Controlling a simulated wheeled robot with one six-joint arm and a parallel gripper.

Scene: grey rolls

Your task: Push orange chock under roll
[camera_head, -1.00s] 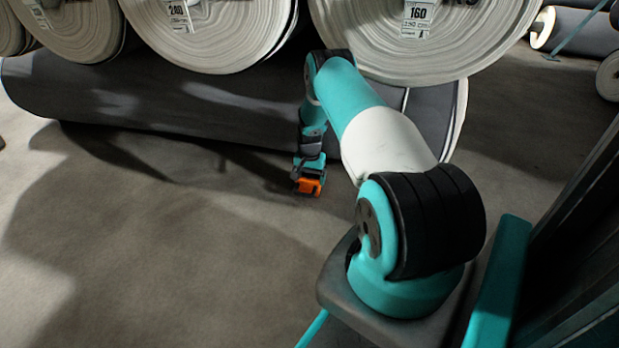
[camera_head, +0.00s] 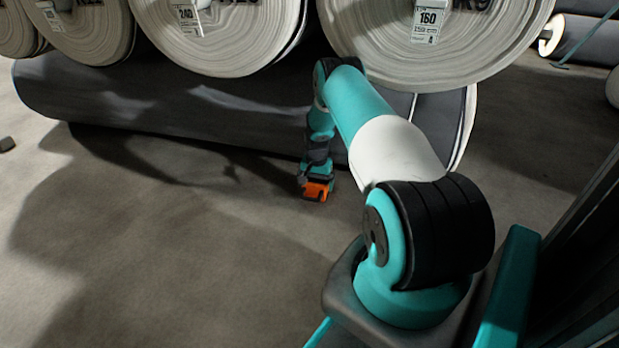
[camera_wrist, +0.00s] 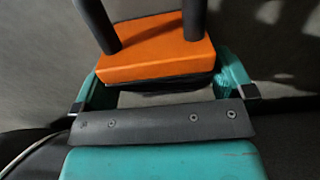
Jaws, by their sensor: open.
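The orange chock (camera_head: 317,190) is on or just above the floor in the head view, at the end of my arm. In the wrist view the chock (camera_wrist: 155,58) shows its orange top and front, with two dark upright bars rising from it. My gripper (camera_wrist: 163,88) is open, with a teal finger on each side of the chock's near end; I cannot tell whether they touch it. In the head view my gripper (camera_head: 316,181) is small and partly covers the chock. The dark grey roll (camera_head: 190,105) lies low behind it; the gap between them is unclear.
Several large pale-ended rolls (camera_head: 215,45) rest above the dark roll, with paper labels. A small dark block (camera_head: 7,144) sits at the left edge. Open floor (camera_head: 150,260) spreads in front, with shadows across it.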

